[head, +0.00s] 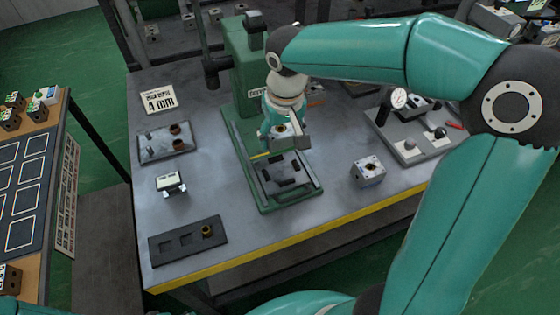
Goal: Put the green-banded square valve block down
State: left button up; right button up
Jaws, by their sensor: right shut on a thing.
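My right gripper (285,132) comes down from above in the head view. It is shut on a small square valve block (281,129) with a dark round bore in its top face. The fingers cover most of the block, so I cannot make out its band. It appears above the dark fixture (286,174) on the base of the green press; I cannot tell the exact gap beneath it. Another square valve block (368,170) stands on the grey table to the right, apart from the gripper. My left gripper is not in view.
The green press column (250,75) stands close behind the gripper. A dark tray (188,241) with a brass ring, a grey plate (167,143) and a small white-topped device (171,184) lie left. A gauge stand (398,130) is right. The front table has bare patches.

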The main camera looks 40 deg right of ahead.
aim_at(284, 134)
notch_tip(284, 134, down, 9)
jog(key=shift+f, duration=0.2)
dwell(0.3)
jog(key=shift+f+b, duration=0.35)
jog(key=shift+b, duration=0.25)
jog(key=o, duration=1.5)
jog(key=shift+o, duration=0.2)
jog(key=shift+r, duration=0.1)
jog(key=shift+r+p, duration=0.2)
jog(key=shift+p, duration=0.15)
jog(key=shift+r, duration=0.35)
jog(key=r, duration=0.3)
jog(key=s+r, duration=0.1)
jog(key=r, duration=0.7)
jog(key=shift+s+a+r+p, duration=0.15)
jog(key=shift+s+a+p, duration=0.05)
jog(key=shift+s+p, duration=0.2)
